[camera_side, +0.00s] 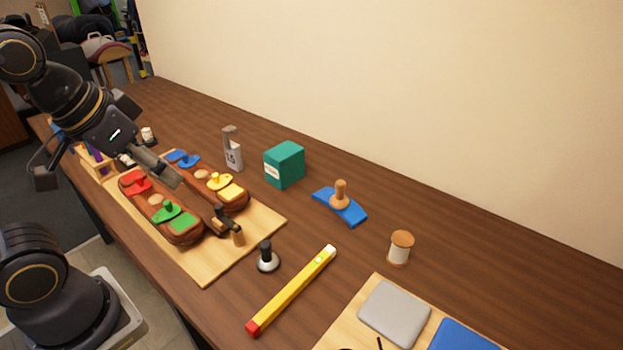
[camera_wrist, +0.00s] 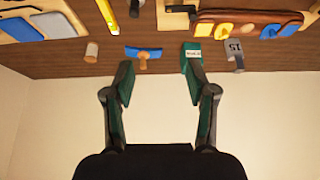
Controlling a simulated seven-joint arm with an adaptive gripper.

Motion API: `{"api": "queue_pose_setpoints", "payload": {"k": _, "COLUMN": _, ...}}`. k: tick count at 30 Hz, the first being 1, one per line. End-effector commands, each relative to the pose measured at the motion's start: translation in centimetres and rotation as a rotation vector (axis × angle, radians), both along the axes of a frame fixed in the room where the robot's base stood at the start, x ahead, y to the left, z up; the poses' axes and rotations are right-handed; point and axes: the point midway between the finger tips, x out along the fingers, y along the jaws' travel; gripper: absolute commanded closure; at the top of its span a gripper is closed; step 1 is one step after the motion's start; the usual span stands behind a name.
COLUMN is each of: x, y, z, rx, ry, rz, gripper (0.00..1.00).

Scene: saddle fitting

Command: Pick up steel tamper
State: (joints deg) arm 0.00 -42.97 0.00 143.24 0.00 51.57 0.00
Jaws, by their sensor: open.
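The steel tamper (camera_side: 267,258), with a black handle and a round silver base, stands upright on the brown table, between the wooden board and the yellow bar in the side view. In the wrist view a small part of it (camera_wrist: 135,8) shows at the top edge. My gripper (camera_wrist: 158,77) is open, with nothing between its fingers in the wrist view. In the side view my arm holds the gripper above the far left part of the board, well away from the tamper. The exact fingertip position is hard to tell there.
A wooden board (camera_side: 207,272) carries brown saddle-like blocks with coloured pieces. A yellow bar (camera_side: 292,290) lies right of the tamper. Behind are a teal box (camera_side: 285,164), a grey weight (camera_side: 232,150), a blue piece with a wooden knob (camera_side: 340,205) and a spool (camera_side: 399,248).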

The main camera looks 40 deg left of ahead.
Motion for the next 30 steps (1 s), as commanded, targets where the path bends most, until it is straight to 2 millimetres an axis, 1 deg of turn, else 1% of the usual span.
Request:
{"api": "queue_pose_setpoints", "payload": {"k": 4, "x": 0.0, "y": 0.0, "z": 0.0, "rx": -0.012, "ry": 0.0, "rz": 0.022, "gripper": 0.43}}
{"api": "queue_pose_setpoints", "payload": {"k": 6, "x": 0.0, "y": 0.0, "z": 0.0, "rx": -0.039, "ry": 0.001, "rz": 0.072, "gripper": 0.43}}
{"api": "queue_pose_setpoints", "payload": {"k": 8, "x": 0.2, "y": 0.0, "z": 0.6, "rx": -0.076, "ry": -0.009, "rz": 0.141, "gripper": 0.43}}
{"api": "queue_pose_setpoints", "payload": {"k": 11, "x": 1.5, "y": -0.1, "z": 1.7, "rx": -0.162, "ry": 0.003, "rz": 0.294, "gripper": 0.43}}
{"api": "queue_pose_setpoints", "payload": {"k": 12, "x": 2.5, "y": -0.3, "z": 1.8, "rx": -0.199, "ry": 0.027, "rz": 0.363, "gripper": 0.43}}
{"api": "queue_pose_setpoints", "payload": {"k": 16, "x": 5.6, "y": -1.1, "z": 1.5, "rx": -0.279, "ry": 0.118, "rz": 0.547, "gripper": 0.43}}
{"api": "queue_pose_setpoints", "payload": {"k": 20, "x": 9.0, "y": -2.5, "z": -0.3, "rx": -0.308, "ry": 0.229, "rz": 0.701, "gripper": 0.43}}
{"api": "queue_pose_setpoints", "payload": {"k": 21, "x": 10.0, "y": -3.0, "z": -1.2, "rx": -0.306, "ry": 0.264, "rz": 0.737, "gripper": 0.43}}
{"api": "queue_pose_setpoints", "payload": {"k": 24, "x": 11.9, "y": -4.3, "z": -3.8, "rx": -0.279, "ry": 0.345, "rz": 0.793, "gripper": 0.43}}
{"api": "queue_pose_setpoints", "payload": {"k": 27, "x": 12.9, "y": -5.3, "z": -6.1, "rx": -0.238, "ry": 0.407, "rz": 0.788, "gripper": 0.43}}
{"api": "queue_pose_setpoints", "payload": {"k": 30, "x": 12.9, "y": -5.8, "z": -7.8, "rx": -0.207, "ry": 0.449, "rz": 0.778, "gripper": 0.43}}
